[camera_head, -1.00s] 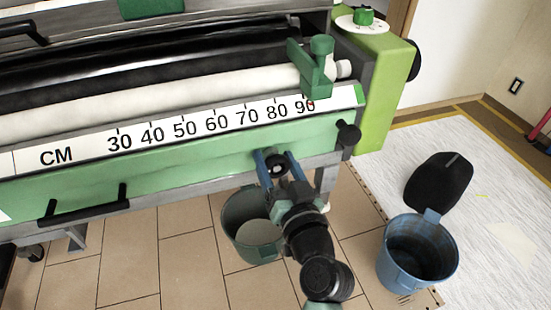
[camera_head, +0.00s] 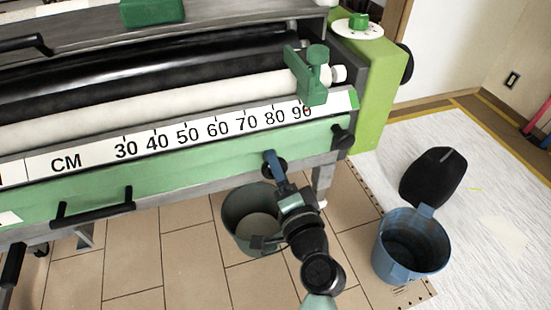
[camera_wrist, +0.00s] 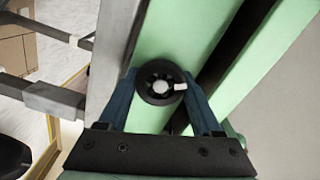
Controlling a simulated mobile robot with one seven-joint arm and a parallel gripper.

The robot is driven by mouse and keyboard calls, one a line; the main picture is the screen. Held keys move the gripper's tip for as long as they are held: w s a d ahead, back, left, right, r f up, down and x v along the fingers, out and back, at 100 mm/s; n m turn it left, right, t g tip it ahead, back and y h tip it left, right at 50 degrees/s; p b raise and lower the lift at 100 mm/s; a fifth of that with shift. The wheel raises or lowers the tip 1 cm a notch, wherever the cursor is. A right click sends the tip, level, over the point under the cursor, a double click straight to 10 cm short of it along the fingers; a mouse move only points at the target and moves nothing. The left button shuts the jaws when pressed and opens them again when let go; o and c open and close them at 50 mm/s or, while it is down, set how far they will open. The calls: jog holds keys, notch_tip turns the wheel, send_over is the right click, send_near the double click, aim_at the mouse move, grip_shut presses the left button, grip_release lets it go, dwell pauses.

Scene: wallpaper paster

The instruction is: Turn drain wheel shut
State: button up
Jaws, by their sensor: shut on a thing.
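The drain wheel (camera_wrist: 160,85) is a small black round knob with a pale hub and a small light tab on its right side in the wrist view. It sits on the machine's light green front panel (camera_head: 200,165), below the right end of the centimetre scale. My gripper (camera_wrist: 160,80) has one blue finger on each side of the wheel and is shut on it. In the head view my gripper (camera_head: 272,160) is seen nearly edge-on, and its fingers partly hide the wheel.
A dark green bucket (camera_head: 232,214) stands on the tiles below my gripper, partly behind my arm. A blue bucket (camera_head: 412,262) and a black object (camera_head: 434,176) are at the right. A black knob (camera_head: 342,137) is right of the wheel. A black handle (camera_head: 95,208) is at left.

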jog(key=m+p, duration=0.2)
jog(key=m, duration=0.3)
jog(key=shift+m, duration=0.4)
jog(key=shift+f, duration=0.1)
jog(key=o, duration=1.4)
jog(key=shift+c, duration=0.2)
jog(key=shift+s, duration=0.1)
jog(key=v, duration=1.2)
jog(key=shift+s+p, duration=0.35)
jog(key=shift+p, duration=0.05)
jog(key=shift+d, duration=0.15)
